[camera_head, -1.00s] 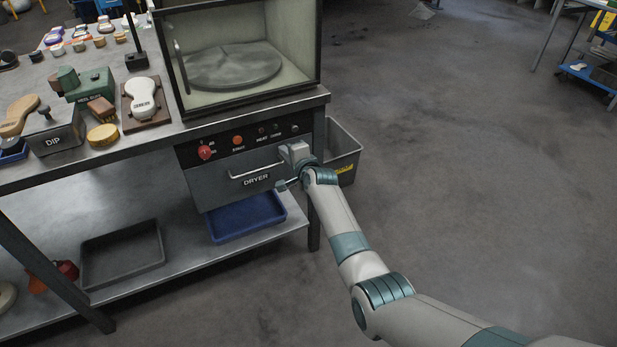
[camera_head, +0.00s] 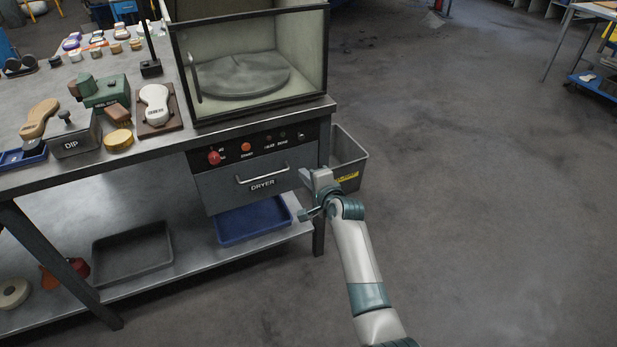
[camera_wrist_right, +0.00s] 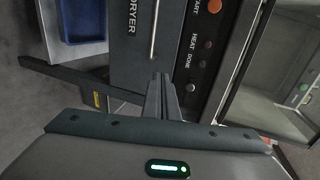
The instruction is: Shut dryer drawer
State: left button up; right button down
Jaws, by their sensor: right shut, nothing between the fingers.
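The dryer drawer (camera_head: 225,189) is the grey front labelled DRYER under the control panel, with a metal bar handle (camera_head: 262,174). Its front looks flush or nearly flush with the panel above; I cannot make out a gap. My right gripper (camera_head: 304,174) is shut and empty, just off the right end of the drawer front. In the right wrist view, the closed fingers (camera_wrist_right: 160,78) point toward the drawer front (camera_wrist_right: 128,65), beside the handle (camera_wrist_right: 154,28). I cannot tell whether they touch it. My left gripper is not in view.
The control panel (camera_head: 285,139) has a red knob (camera_head: 214,158) and an orange button (camera_head: 246,147). A glass-fronted chamber stands above. A blue tray (camera_head: 250,222) lies on the lower shelf. A grey bin (camera_head: 350,160) stands right of the bench.

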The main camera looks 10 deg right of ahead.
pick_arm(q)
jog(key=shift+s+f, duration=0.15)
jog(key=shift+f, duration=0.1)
pick_arm(e)
jog(key=shift+v, duration=1.05)
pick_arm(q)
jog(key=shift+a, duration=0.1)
pick_arm(e)
jog(key=shift+f, duration=0.1)
